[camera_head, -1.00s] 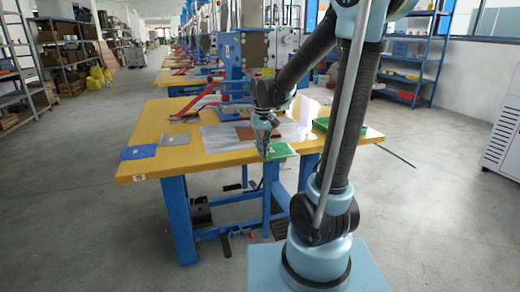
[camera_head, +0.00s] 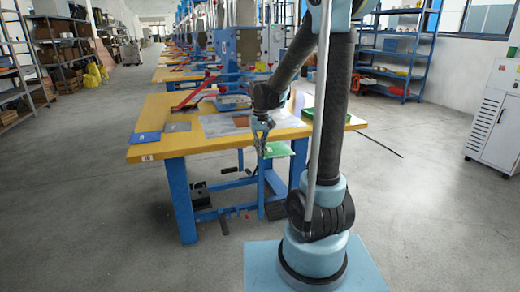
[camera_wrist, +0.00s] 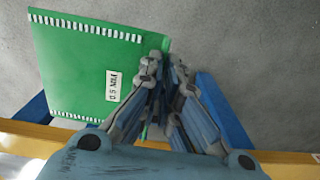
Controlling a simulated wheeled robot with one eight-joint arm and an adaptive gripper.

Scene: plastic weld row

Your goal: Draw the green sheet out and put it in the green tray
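The green sheet (camera_head: 278,150) hangs in the air at the front edge of the yellow-topped table. My gripper (camera_head: 262,150) is at its left side in the head view. In the wrist view the sheet (camera_wrist: 85,70) is a flat green panel with a white label, and my gripper (camera_wrist: 165,65) is closed on its edge. The sheet lies mostly over the grey floor, beyond the table edge. The green tray (camera_head: 308,113) is on the right of the tabletop, partly hidden by my arm.
The yellow table (camera_head: 185,147) carries a blue sheet (camera_head: 146,138) and a grey sheet (camera_head: 178,127) at left. A pale mat (camera_head: 218,127) with a brown sheet (camera_head: 242,121) lies mid-table. A blue machine (camera_head: 232,70) stands behind. The floor in front is largely clear.

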